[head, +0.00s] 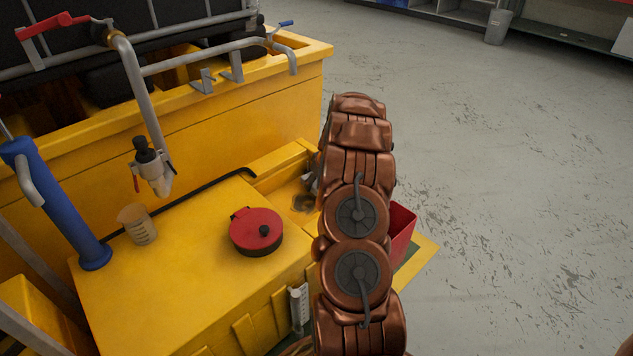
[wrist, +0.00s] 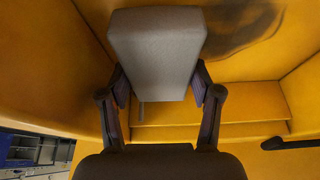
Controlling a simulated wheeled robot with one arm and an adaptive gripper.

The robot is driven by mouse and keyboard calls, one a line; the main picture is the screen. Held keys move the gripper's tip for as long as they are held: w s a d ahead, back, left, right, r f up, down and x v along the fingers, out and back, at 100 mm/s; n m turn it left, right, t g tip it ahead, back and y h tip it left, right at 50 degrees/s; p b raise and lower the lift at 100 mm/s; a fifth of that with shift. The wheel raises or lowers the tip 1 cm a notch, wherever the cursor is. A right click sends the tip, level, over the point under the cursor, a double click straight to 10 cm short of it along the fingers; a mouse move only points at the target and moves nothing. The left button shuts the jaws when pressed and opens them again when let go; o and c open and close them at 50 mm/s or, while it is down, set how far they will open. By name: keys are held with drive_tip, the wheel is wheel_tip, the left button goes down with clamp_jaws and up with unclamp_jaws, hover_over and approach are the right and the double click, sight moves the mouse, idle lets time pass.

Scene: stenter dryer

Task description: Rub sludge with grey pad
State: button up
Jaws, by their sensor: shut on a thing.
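My gripper (wrist: 163,100) is shut on the grey pad (wrist: 157,50) in the wrist view, with one finger on each side of it. The dark sludge (wrist: 240,28) is a smeared patch on the yellow surface, just right of the pad's upper part. In the head view the sludge (head: 304,203) shows as a small dark spot in a yellow recess left of my copper-coloured arm. My arm hides most of the gripper and pad there. I cannot tell whether the pad touches the surface.
A red round lidded container (head: 256,232), a clear measuring beaker (head: 137,224) and a black hooked rod (head: 190,199) are on the yellow top. A red bin (head: 402,236) stands right of my arm. A tap (head: 153,172) overhangs the left. Open floor lies right.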

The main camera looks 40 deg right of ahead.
sight(291, 205)
drive_tip(key=shift+f+b, duration=0.35)
drive_tip(key=shift+f, duration=0.5)
idle(0.3)
drive_tip(key=shift+a+r, duration=0.1)
drive_tip(key=shift+a, duration=1.65)
drive_tip(key=shift+a+f+p, duration=0.15)
drive_tip(key=shift+a+p, duration=0.05)
drive_tip(key=shift+a, duration=1.6)
drive_tip(key=shift+a+f+p, duration=0.1)
drive_tip(key=shift+a+p, duration=0.1)
drive_tip(key=shift+a, duration=1.6)
drive_tip(key=shift+a+r+p, duration=0.15)
drive_tip(key=shift+a+p, duration=0.3)
drive_tip(key=shift+a, duration=1.2)
drive_tip(key=shift+w+r, duration=0.1)
drive_tip(key=shift+d, duration=0.1)
